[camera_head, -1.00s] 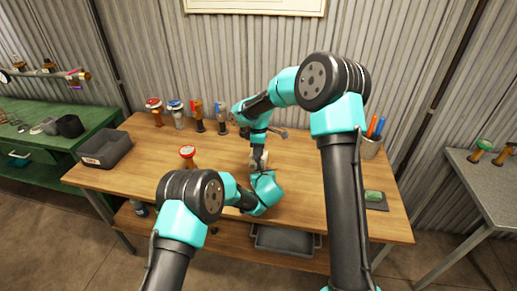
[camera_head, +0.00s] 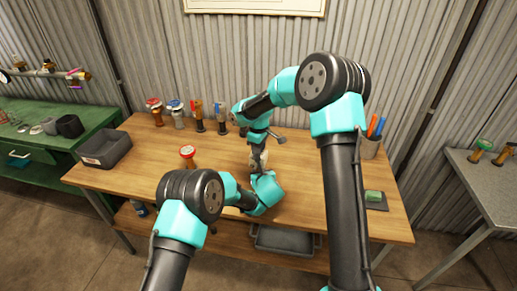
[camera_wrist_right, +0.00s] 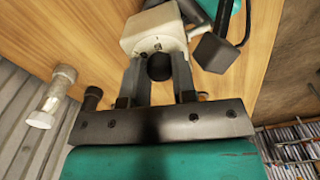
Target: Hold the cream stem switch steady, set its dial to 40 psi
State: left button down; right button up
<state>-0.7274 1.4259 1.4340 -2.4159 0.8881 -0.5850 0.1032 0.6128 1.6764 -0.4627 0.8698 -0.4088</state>
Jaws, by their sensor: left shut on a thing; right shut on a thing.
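The cream stem switch (camera_wrist_right: 152,32) is at the top middle of the right wrist view, with a small mark on its face that I cannot read. Its round black dial (camera_wrist_right: 158,67) points toward my right gripper (camera_wrist_right: 157,82), whose two dark fingers are shut on the dial from either side. In the head view my right gripper (camera_head: 258,153) comes down from above over the middle of the table. My left gripper (camera_head: 258,170) is low in front of it, shut on the switch body. The arms hide most of the switch there.
A red-topped valve (camera_head: 188,152) stands left of my grippers.

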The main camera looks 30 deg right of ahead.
jog(key=shift+m, duration=1.1)
jog(key=o, duration=0.7)
jog(key=shift+c, duration=0.2)
jog(key=shift+n, duration=0.3)
